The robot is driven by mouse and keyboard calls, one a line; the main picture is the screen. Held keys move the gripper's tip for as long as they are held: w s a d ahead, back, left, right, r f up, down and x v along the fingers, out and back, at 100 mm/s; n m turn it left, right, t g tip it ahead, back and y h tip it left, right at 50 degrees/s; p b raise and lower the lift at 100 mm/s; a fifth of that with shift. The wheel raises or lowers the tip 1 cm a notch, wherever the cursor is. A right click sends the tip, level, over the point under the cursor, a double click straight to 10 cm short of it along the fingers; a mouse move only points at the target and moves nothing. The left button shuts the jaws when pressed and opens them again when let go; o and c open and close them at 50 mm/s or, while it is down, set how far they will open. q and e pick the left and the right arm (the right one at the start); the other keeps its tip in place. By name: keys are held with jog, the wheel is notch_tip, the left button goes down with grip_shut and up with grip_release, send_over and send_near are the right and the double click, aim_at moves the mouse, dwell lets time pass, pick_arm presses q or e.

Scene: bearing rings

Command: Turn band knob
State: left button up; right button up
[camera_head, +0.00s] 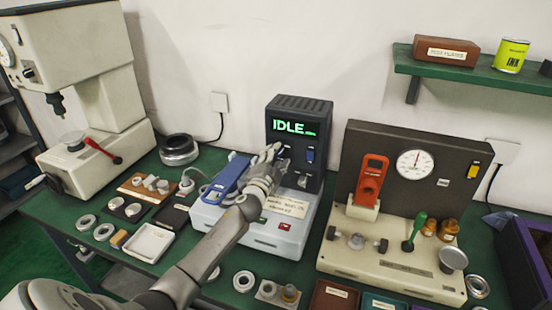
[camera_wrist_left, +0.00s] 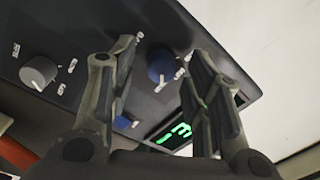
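The dark control unit (camera_head: 299,108) has a green display reading IDLE. My left gripper (camera_head: 274,152) is at the left of its front panel. In the left wrist view, the gripper (camera_wrist_left: 162,52) is open, with its fingers apart on either side of a round blue knob (camera_wrist_left: 160,66). I cannot tell whether either finger touches it. A grey knob (camera_wrist_left: 38,72) sits farther left on the same panel. The gripper covers the blue knob in the head view. The labels by the knobs are too small to read. My right gripper is not in view.
The unit's pale base (camera_head: 288,241) carries a blue clamp-like part (camera_head: 226,178) beside my left arm. Rings and trays crowd the green bench (camera_head: 228,263); a press (camera_head: 92,95) stands left.

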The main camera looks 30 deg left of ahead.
pick_arm(q)
jog(key=v, duration=1.2)
dwell(0.6)
